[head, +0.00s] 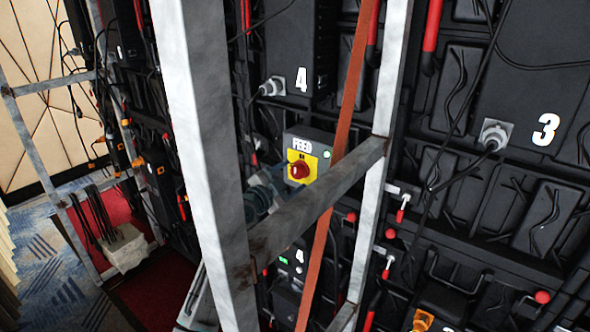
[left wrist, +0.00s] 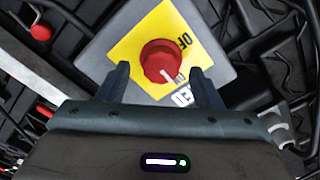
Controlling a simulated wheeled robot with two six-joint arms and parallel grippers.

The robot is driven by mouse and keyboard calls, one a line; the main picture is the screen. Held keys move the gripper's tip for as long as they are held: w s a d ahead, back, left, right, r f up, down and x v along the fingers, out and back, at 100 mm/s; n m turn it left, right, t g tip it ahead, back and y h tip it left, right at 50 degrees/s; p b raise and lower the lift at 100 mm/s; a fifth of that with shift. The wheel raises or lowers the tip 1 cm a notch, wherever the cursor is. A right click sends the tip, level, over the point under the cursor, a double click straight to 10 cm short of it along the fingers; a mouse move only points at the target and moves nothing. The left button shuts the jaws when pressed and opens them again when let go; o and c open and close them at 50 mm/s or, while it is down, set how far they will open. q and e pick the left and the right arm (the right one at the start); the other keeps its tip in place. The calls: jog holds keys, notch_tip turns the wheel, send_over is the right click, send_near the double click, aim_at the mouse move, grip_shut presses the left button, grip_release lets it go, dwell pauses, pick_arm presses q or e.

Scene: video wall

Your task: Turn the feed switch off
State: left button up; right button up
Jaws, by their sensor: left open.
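The feed switch is a red rotary knob (head: 299,170) on a yellow plate (head: 316,162), on a grey box labelled FEED (head: 302,145). In the left wrist view the knob (left wrist: 158,55) shows a white mark pointing down and slightly right, towards small lettering that looks like ON. The word OFF (left wrist: 184,41) is to its upper right. My left gripper (left wrist: 160,69) is open, with one finger on each side of the knob's lower part. I cannot tell whether they touch it. In the head view the gripper is partly hidden behind the metal frame. My right gripper is not in view.
A grey metal post (head: 200,130) and a slanted crossbar (head: 320,200) stand in front of the switch. An orange-brown strap (head: 352,100) runs beside the box. Cables hang over the black panels (head: 550,80). A white box (head: 124,248) sits at lower left.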

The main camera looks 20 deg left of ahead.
pick_arm(q)
jog(key=shift+x, duration=1)
jog(key=c, duration=1)
